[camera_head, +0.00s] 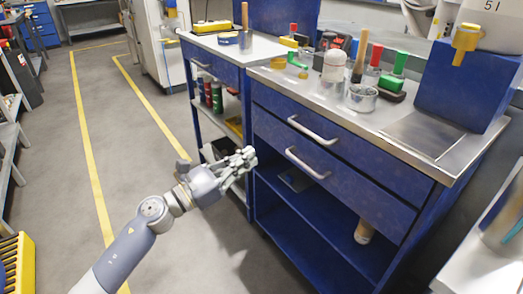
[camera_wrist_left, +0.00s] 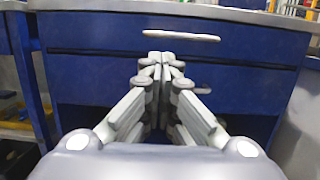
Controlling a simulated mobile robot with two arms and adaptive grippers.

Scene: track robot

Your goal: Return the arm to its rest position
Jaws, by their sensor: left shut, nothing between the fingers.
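My left gripper (camera_head: 246,158) reaches in from the lower left in the head view. Its fingers point at the front of a blue workbench (camera_head: 400,178), near the left end of the drawers. In the left wrist view the fingertips (camera_wrist_left: 162,62) are together with nothing between them. The upper drawer handle (camera_wrist_left: 181,36) shows just above and beyond the fingertips there. In the head view the upper handle (camera_head: 313,130) and lower handle (camera_head: 307,163) lie to the right of the gripper. Both drawers look shut. My right gripper is not in view.
The metal benchtop (camera_head: 420,130) holds several tools, a metal cup (camera_head: 361,98) and a blue box (camera_head: 462,85). Open shelves with a cylinder (camera_head: 364,232) lie below the drawers. A second bench (camera_head: 262,48) stands behind. Grey floor (camera_head: 135,150) with yellow lines is clear at left.

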